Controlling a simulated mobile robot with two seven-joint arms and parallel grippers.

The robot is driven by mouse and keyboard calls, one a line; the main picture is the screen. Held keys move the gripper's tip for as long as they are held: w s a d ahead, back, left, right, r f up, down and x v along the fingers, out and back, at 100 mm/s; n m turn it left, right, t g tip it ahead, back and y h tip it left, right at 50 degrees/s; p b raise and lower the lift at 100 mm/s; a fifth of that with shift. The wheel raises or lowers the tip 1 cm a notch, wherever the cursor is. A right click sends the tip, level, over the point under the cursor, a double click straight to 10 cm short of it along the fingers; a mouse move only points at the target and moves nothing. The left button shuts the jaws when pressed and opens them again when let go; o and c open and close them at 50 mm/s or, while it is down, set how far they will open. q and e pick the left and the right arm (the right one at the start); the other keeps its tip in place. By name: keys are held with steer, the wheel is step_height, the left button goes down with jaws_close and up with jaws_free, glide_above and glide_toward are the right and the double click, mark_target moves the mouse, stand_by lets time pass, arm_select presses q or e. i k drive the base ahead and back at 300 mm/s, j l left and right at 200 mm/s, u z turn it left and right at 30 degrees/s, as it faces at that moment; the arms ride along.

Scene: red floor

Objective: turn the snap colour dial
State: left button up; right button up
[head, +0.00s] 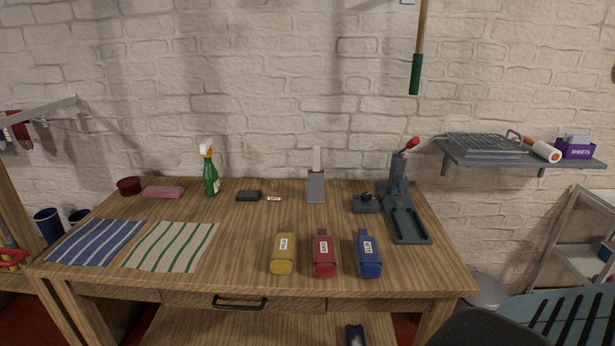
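A small grey block with a black knob on top (366,203) stands on the workbench (255,222), left of the grey lever press (401,205). It may be the snap colour dial, but its markings are too small to read. Neither of my grippers is in view.
A green spray bottle (211,182), pink block (163,192), dark red bowl (129,186), black box (248,196) and upright grey holder (316,187) stand toward the back. Blue-striped (96,242) and green-striped (171,246) cloths lie left. A wall shelf (520,160) is right.

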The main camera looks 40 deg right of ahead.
mark_target(366, 197)
steer(key=i+j+z, duration=0.1)
steer(key=z, duration=0.25)
steer(key=i+j+z, duration=0.1)
steer(key=j+z, duration=0.4)
steer(key=z, duration=0.15)
steer(key=j+z, duration=0.3)
steer(key=i+j+z, duration=0.1)
steer(key=j+z, duration=0.2)
steer(key=j, duration=0.15)
